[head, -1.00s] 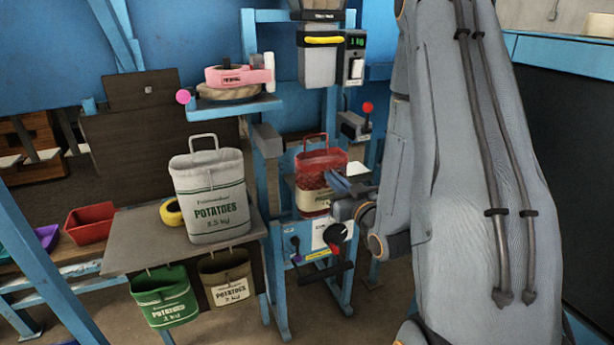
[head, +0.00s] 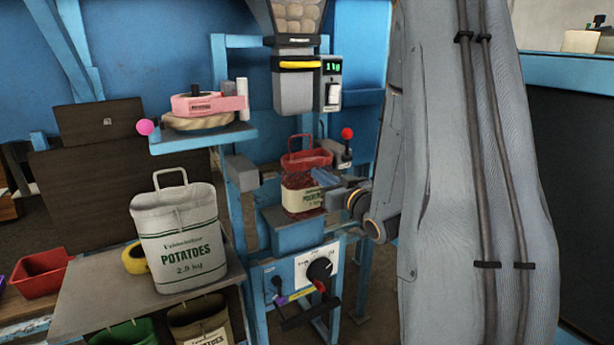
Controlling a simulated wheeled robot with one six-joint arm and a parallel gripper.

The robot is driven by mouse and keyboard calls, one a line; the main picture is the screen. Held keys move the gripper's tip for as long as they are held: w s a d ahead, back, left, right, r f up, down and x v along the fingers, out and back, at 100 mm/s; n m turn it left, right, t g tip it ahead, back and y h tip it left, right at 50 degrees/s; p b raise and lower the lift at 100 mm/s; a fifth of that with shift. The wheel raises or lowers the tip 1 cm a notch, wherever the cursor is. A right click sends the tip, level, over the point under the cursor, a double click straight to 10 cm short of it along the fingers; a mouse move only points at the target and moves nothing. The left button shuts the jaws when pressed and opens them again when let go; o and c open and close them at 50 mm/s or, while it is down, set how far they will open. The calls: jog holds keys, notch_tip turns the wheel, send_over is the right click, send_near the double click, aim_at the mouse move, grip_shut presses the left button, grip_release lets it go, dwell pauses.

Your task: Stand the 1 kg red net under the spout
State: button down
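The red net (head: 292,201) is upright, with a cream label band and a red handle; its weight print is too small to read. My gripper (head: 325,178) reaches in from the right, its blue fingers at the net's upper right side, and appears shut on it; the far finger is hidden. The grey spout (head: 293,97) with a yellow bar is above the net and slightly to its left, with a gap between. I cannot tell whether the net's bottom touches anything.
A display (head: 332,67) beside the spout reads 1 kg. A red-knobbed lever (head: 347,142) is close behind my gripper. A white potato sack (head: 180,245) stands on the left table (head: 95,290). A shelf (head: 205,138) holds a pink device (head: 208,105). A dial panel (head: 300,270) is below.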

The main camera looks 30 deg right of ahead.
jog(key=w+p, duration=0.2)
jog(key=w, duration=0.6)
jog(key=shift+w+a, duration=0.1)
jog(key=shift+w, duration=0.05)
jog(key=shift+w+f+p, duration=0.15)
jog(key=shift+f+p, duration=0.3)
jog(key=shift+f, duration=0.45)
jog(key=shift+w+f+p, duration=0.15)
jog(key=shift+f+p, duration=0.25)
jog(key=shift+f, duration=0.45)
jog(key=shift+f, duration=0.2)
jog(key=c, duration=2)
grip_release()
